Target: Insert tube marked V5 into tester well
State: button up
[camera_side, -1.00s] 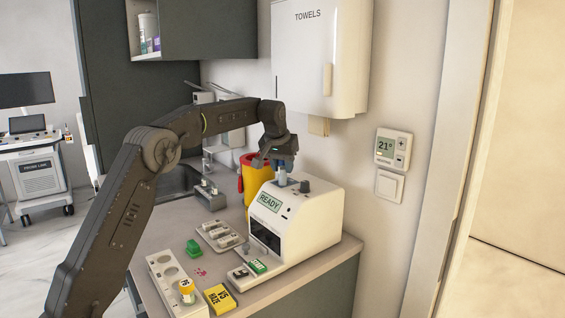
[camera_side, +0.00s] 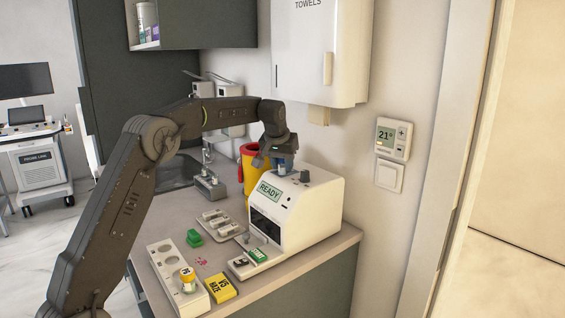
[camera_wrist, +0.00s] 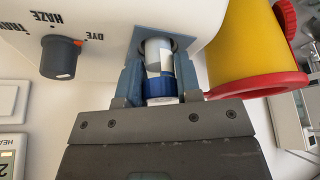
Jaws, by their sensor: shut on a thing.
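The white tester (camera_side: 318,222) stands on the counter with its display (camera_side: 269,191) reading READY. My gripper (camera_side: 282,168) is above its top and points down. In the wrist view my gripper (camera_wrist: 158,85) is shut on a tube (camera_wrist: 159,54) with a white label and a blue cap (camera_wrist: 159,88). The tube's far end is in the round dark opening of the tester well (camera_wrist: 177,44); how deep it sits I cannot tell. No mark on the tube is readable. A yellow box (camera_side: 221,288) lettered V5 HAZE lies on the counter.
A dark knob (camera_wrist: 60,55) labelled HAZE and DYE is beside the well. A yellow bin with red rim (camera_side: 250,170) stands behind the tester.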

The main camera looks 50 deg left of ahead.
jog(key=o, duration=1)
jog(key=v, duration=1.4)
jog(key=shift+w, duration=0.1)
